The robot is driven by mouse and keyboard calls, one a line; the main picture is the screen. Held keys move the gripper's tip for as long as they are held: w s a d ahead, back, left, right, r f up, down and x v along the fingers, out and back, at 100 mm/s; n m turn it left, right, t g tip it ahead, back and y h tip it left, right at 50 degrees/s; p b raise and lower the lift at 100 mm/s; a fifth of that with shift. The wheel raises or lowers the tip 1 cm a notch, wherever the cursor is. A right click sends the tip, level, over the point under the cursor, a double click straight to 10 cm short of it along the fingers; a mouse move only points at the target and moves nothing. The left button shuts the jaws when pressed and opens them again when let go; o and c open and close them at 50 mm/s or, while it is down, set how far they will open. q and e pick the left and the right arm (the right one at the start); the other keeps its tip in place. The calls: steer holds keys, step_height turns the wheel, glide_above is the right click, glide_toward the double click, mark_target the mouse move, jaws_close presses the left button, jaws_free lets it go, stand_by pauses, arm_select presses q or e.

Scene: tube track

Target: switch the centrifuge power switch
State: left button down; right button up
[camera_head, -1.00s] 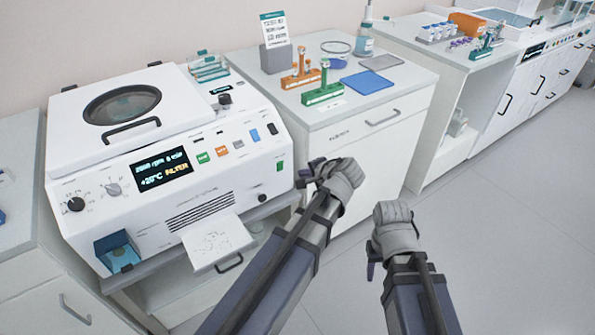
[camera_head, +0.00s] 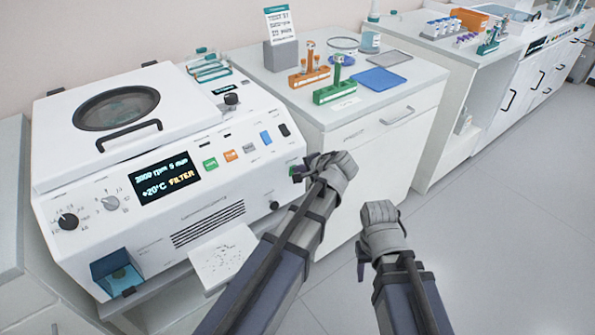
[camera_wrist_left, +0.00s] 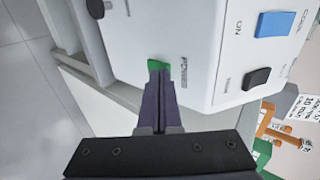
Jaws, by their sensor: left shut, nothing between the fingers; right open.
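The white centrifuge (camera_head: 150,225) stands at the left in the head view, with a round lid window and a lit display. Its green power switch (camera_head: 292,171) is at the right end of the front panel, partly hidden by my left gripper (camera_head: 298,175). In the left wrist view the green switch (camera_wrist_left: 158,63) shows beside the printed word POWER. My left gripper (camera_wrist_left: 156,72) is shut and empty, with its fingertips at the switch. I cannot tell whether they touch it. My right gripper (camera_head: 362,264) is open, low in front of the cabinet, away from the centrifuge.
A blue button (camera_wrist_left: 275,24) and a black switch (camera_wrist_left: 256,79) sit close to the power switch. A white cabinet (camera_head: 380,150) to the right carries orange and green tube racks (camera_head: 333,92) and a blue tray. The floor at right is clear.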

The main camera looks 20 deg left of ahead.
arm_select(q)
steer(key=shift+a, duration=0.1)
steer(key=shift+w+a+r+p, duration=0.4)
steer(key=shift+w+p, duration=0.05)
steer(key=shift+s+d+f, duration=0.1)
steer(key=shift+s+f, duration=0.05)
steer(key=shift+f, duration=0.1)
steer(key=shift+r, duration=0.1)
steer(key=shift+r+p, duration=0.55)
steer(key=shift+r, duration=0.15)
